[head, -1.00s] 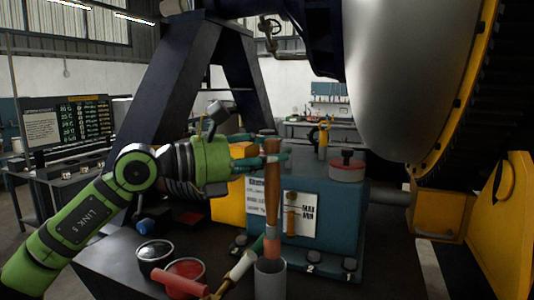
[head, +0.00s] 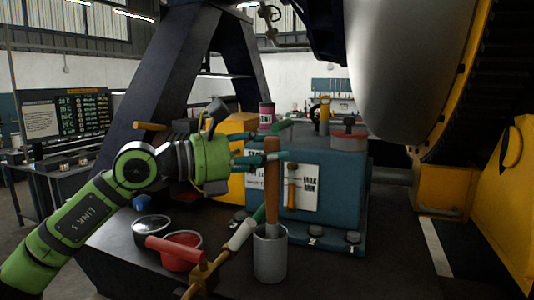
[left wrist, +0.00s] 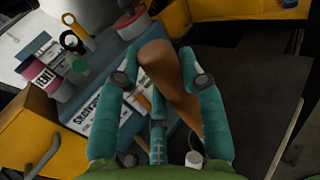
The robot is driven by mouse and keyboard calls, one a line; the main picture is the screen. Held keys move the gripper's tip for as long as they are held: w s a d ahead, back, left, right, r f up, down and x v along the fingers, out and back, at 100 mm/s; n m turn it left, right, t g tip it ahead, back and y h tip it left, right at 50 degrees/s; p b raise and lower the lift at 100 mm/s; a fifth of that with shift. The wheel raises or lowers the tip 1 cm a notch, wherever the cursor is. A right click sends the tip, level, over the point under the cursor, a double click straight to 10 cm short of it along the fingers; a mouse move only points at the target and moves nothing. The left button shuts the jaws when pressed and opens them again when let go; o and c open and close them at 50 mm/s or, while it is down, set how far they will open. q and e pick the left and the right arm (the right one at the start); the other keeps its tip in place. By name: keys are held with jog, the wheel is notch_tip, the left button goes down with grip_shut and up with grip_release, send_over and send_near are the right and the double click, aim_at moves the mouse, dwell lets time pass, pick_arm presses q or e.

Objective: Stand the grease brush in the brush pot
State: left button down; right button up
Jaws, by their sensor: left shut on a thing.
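The grease brush (head: 272,185) has a long brown wooden handle and stands close to upright. Its lower end is inside the mouth of the grey brush pot (head: 270,262), whose wall hides the bristles. The pot stands on the dark bench top. My left gripper (head: 268,158) is shut on the upper handle, above the pot. In the left wrist view the brown handle (left wrist: 168,75) lies between the teal fingers (left wrist: 160,82); the pot cannot be made out there. Whether the brush touches the pot's bottom is hidden. My right gripper is not in view.
A teal box (head: 335,205) with a white label stands close behind the pot. Bench right of the pot looks clear.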

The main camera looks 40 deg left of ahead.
pick_arm(q)
jog(key=shift+f, duration=0.2)
jog(key=c, duration=0.7)
grip_release()
jog(key=shift+s, duration=0.1)
jog(key=v, duration=1.2)
jog(key=shift+f, duration=0.1)
jog(key=shift+d, duration=0.1)
dwell(0.4)
